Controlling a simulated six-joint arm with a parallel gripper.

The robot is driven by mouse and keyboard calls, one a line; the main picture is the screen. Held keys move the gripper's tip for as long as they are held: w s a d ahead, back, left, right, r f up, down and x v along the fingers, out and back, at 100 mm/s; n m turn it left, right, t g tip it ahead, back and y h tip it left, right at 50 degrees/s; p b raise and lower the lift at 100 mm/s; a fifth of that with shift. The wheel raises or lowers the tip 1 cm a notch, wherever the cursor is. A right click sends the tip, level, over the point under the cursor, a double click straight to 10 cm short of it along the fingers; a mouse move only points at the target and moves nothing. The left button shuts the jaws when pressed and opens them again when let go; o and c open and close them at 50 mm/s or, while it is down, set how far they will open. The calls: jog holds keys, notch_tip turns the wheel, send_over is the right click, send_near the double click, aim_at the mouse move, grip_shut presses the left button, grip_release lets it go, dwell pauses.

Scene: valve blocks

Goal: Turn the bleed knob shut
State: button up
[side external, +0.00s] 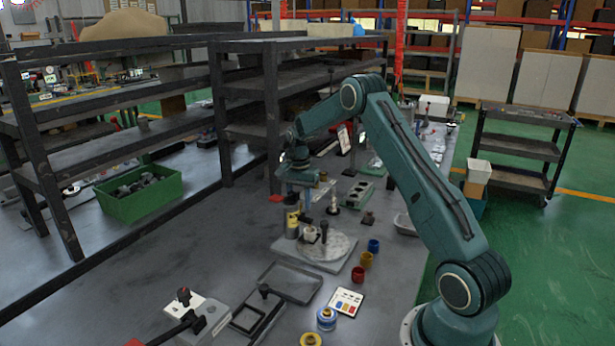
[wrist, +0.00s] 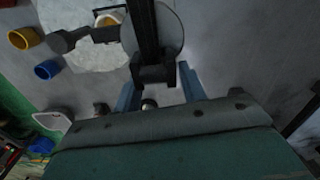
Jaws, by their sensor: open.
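My gripper (side external: 297,190) points down above the valve block in the side view. In the wrist view my gripper (wrist: 160,88) has its two blue fingers apart. A dark upright bar on a grey round disc (wrist: 172,35) shows just beyond the fingers, with a dark block at its near end. A dark rounded knob on a short arm (wrist: 64,41) sticks out left of it. The valve block has a yellow cylinder (side external: 292,224) and stands on a plate with a pale round patch (side external: 338,248). I cannot tell which part is the bleed knob. No contact with the fingers is clear.
Red (side external: 358,274), yellow (side external: 366,259) and blue (side external: 374,245) cups stand right of the plate. An empty grey tray (side external: 290,283) lies in front. A green bin (side external: 140,194) and dark shelving (side external: 272,110) are at the left and back.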

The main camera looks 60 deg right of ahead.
grip_shut()
jog(key=shift+m, duration=2.9)
grip_release()
